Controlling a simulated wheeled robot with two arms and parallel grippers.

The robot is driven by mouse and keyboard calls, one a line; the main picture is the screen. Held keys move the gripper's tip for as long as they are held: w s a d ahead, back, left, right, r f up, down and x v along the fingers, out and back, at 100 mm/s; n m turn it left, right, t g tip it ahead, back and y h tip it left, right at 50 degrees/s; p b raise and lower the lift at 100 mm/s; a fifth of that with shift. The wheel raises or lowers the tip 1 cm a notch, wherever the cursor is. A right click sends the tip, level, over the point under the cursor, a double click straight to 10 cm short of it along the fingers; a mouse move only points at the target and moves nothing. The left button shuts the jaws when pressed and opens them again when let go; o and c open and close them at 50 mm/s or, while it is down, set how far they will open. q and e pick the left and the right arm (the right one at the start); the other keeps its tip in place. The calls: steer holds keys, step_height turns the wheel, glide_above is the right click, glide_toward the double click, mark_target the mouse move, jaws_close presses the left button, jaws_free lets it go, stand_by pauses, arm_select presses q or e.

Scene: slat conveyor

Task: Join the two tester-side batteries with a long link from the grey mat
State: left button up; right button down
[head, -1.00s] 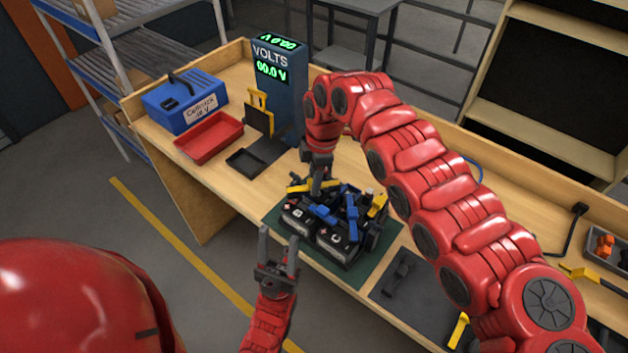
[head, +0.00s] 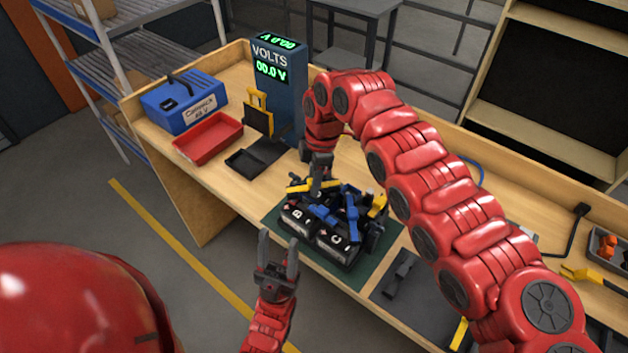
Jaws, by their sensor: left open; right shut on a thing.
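The batteries (head: 338,252) stand close together on the green mat (head: 379,279), with blue and yellow pieces over their tops. The two front ones show black faces with white letters. The voltage tester (head: 281,93) stands behind them and reads 00.0 V. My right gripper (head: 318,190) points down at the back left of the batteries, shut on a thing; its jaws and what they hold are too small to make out. My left gripper (head: 279,252) is open and empty, in front of the batteries and apart from them. The grey mat (head: 420,296) lies to the right with dark pieces on it.
A red tray (head: 208,139) and a blue case (head: 185,102) stand at the bench's left end. A black stand with a yellow part (head: 258,113) is by the tester. A grey bin (head: 606,246) with orange pieces is far right. My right arm covers part of the bench.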

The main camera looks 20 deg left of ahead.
steer(key=shift+f+b, duration=0.85)
steer(key=shift+f, duration=0.3)
steer(key=c, duration=0.6)
jaws_free()
steer(key=shift+w+r, duration=0.1)
steer(key=shift+r, duration=0.15)
steer(key=r, duration=0.5)
steer(key=d+r+p, duration=0.1)
steer(key=r, duration=0.5)
steer(key=w+r+p, duration=0.1)
steer(key=r, duration=0.4)
steer(key=shift+d+r, duration=0.4)
